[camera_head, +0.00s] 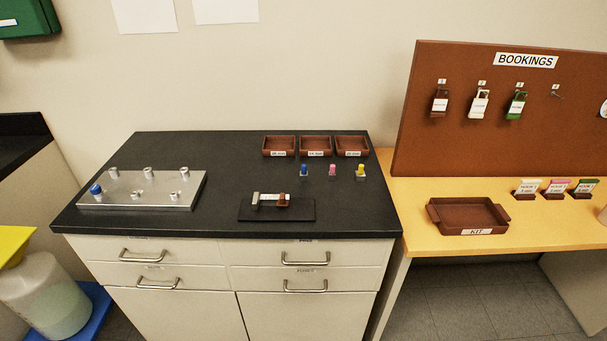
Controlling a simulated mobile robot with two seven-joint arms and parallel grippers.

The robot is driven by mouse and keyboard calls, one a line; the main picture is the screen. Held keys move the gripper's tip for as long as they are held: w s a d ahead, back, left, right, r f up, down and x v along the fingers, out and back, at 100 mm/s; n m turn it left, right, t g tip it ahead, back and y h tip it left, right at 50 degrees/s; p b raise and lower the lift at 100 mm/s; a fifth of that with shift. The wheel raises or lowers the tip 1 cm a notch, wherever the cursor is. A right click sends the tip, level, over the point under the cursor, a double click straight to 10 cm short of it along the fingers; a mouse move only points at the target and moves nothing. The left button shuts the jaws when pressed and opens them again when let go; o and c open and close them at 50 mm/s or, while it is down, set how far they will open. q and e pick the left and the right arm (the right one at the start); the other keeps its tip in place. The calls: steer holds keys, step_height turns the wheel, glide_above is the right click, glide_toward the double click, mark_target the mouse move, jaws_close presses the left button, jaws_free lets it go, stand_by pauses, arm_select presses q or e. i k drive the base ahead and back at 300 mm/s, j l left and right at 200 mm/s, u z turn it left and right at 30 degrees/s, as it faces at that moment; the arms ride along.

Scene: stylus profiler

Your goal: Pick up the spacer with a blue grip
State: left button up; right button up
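Neither of my grippers is in view.
Three brown trays (278,154) stand along the bench's back right. A metal plate with posts (142,204) lies at left, and a dark pad with a small device (277,215) lies at front centre. A KIT tray (468,232) is on the yellow table at right.

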mark_target(304, 173)
steer(key=i+l, duration=0.15)
steer(key=l, duration=0.2)
steer(key=i+l+u, duration=0.1)
steer(key=l, duration=0.2)
steer(key=i+l, duration=0.15)
steer(key=l, duration=0.2)
steer(key=i+l+u, duration=0.1)
steer(key=l, duration=0.25)
steer(key=i+l, duration=0.1)
steer(key=l, duration=0.25)
steer(key=u, duration=0.05)
